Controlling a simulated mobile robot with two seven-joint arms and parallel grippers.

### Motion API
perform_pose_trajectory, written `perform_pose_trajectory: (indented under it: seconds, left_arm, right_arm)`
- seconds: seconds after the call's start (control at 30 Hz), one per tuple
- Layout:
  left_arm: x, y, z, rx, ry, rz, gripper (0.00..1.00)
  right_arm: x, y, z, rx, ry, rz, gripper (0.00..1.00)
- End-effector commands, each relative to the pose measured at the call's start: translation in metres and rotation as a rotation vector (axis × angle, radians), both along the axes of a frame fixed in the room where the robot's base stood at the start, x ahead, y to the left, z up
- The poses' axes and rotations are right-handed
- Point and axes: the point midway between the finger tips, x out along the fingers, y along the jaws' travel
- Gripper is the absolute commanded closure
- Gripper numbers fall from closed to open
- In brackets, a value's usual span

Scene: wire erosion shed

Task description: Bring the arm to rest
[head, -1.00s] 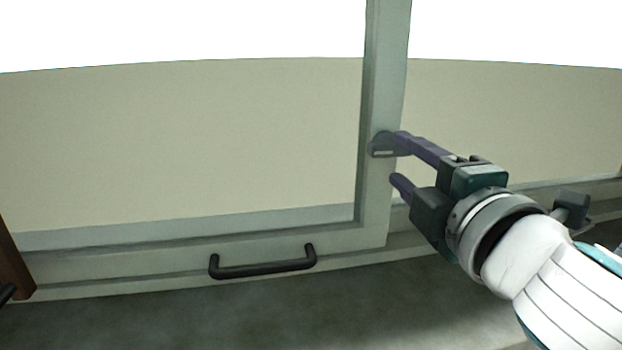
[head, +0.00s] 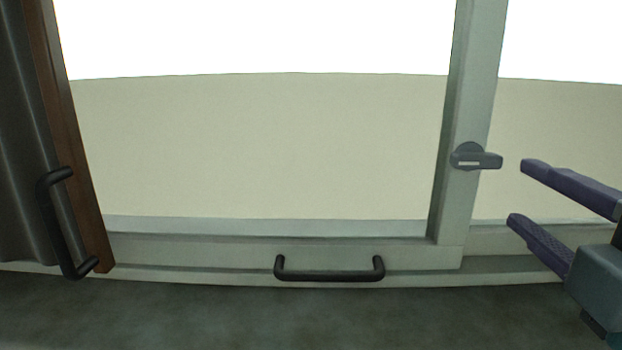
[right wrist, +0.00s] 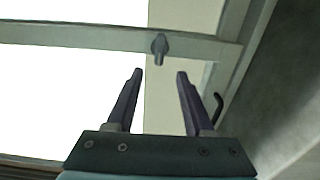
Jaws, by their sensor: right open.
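My right gripper (head: 517,192) is at the right edge of the head view. Its two purple fingers are apart with nothing between them. A grey latch (head: 476,157) sits on the upright frame post (head: 468,110), just left of the fingertips and clear of them. In the right wrist view the open fingers (right wrist: 159,75) point toward the latch (right wrist: 159,47), with a gap between. My left gripper is not in view.
A window sash with a black handle (head: 330,275) on its bottom rail fills the middle. At the left a brown wooden edge (head: 75,150) and a dark panel with another black handle (head: 62,225) stand close. A dark grey surface (head: 240,320) lies below, bare.

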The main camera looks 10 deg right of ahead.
Motion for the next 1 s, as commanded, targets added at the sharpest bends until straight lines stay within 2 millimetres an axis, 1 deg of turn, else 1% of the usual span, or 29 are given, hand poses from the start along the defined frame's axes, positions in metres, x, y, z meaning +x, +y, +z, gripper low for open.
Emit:
perform_pose_trajectory:
  seconds: [0.07, 0.13, 0.17, 0.2, 0.27, 0.3, 0.37, 0.4, 0.5, 0.6, 0.7, 1.0]
  left_arm:
    - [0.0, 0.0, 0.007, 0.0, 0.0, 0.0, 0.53]
    - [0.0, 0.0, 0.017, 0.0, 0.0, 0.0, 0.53]
    - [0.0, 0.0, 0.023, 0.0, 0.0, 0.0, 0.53]
    - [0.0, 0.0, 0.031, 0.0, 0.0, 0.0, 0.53]
    - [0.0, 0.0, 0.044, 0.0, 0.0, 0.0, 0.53]
    - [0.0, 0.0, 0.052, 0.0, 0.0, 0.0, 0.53]
    - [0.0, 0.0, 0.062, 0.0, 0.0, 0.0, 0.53]
    - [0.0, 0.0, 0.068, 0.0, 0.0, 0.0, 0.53]
    - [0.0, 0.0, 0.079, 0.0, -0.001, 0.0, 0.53]
    - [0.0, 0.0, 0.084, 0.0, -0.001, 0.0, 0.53]
    - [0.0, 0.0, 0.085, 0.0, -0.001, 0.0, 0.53]
    - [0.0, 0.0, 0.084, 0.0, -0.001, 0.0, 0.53]
  right_arm:
    - [-0.002, -0.004, 0.0, 0.065, 0.02, -0.027, 0.47]
    - [-0.009, -0.012, -0.005, 0.205, 0.069, -0.084, 0.47]
    - [-0.013, -0.015, -0.009, 0.287, 0.099, -0.118, 0.47]
    - [-0.021, -0.018, -0.017, 0.412, 0.149, -0.169, 0.47]
    - [-0.036, -0.016, -0.033, 0.612, 0.245, -0.255, 0.47]
    - [-0.049, -0.01, -0.044, 0.742, 0.317, -0.315, 0.47]
    - [-0.071, 0.002, -0.06, 0.914, 0.433, -0.403, 0.47]
    - [-0.087, 0.013, -0.068, 1.012, 0.512, -0.458, 0.47]
    - [-0.123, 0.041, -0.08, 1.187, 0.69, -0.573, 0.47]
    - [-0.149, 0.06, -0.084, 1.278, 0.815, -0.649, 0.47]
    - [-0.161, 0.068, -0.087, 1.31, 0.872, -0.683, 0.47]
    - [-0.162, 0.069, -0.088, 1.313, 0.879, -0.687, 0.47]
